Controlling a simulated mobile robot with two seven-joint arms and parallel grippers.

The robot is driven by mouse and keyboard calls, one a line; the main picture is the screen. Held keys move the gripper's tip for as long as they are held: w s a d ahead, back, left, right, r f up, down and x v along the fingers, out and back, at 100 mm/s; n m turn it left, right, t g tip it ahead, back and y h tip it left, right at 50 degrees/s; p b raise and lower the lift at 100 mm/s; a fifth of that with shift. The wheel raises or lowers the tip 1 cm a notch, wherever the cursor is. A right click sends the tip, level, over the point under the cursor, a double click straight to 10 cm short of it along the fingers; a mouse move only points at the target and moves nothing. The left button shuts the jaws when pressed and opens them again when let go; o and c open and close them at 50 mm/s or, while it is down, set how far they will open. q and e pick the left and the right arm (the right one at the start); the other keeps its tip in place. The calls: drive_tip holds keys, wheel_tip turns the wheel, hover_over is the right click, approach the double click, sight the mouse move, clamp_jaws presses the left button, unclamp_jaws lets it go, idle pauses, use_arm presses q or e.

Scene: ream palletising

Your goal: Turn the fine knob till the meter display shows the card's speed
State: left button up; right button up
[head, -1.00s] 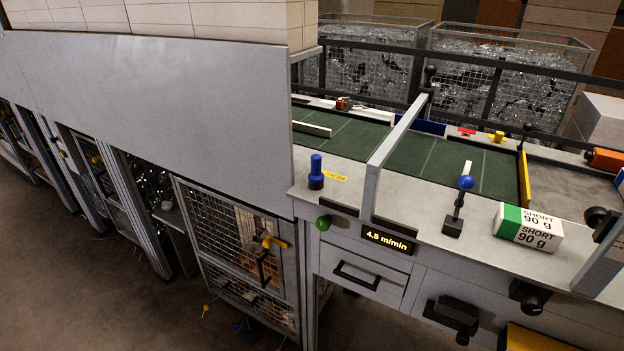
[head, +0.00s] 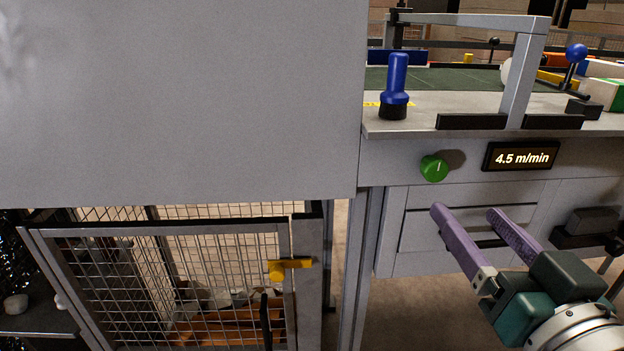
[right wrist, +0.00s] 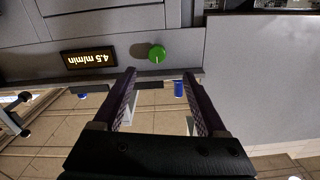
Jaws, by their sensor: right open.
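The green fine knob (head: 434,168) sits on the front panel of the bench, with a white mark on its face. The meter display (head: 520,157) to its right reads 4.5 m/min. My right gripper (head: 466,212) is open and empty, below and to the right of the knob in the head view, apart from it. In the right wrist view the knob (right wrist: 157,54) shows beyond the fingertips, between their lines, and the display (right wrist: 89,59) appears upside down. The speed card cannot be made out. My left gripper is not in view.
A blue handle (head: 396,85) stands on the bench top above the knob. A large grey panel (head: 180,100) fills the left. A mesh cage door (head: 190,285) with a yellow latch (head: 290,264) is below it. A drawer (head: 470,232) lies behind my right gripper.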

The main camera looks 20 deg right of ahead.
sight(437, 173)
drive_tip(key=x, duration=0.9)
drive_tip(key=shift+w+d, duration=0.3)
drive_tip(key=shift+d, duration=0.15)
clamp_jaws()
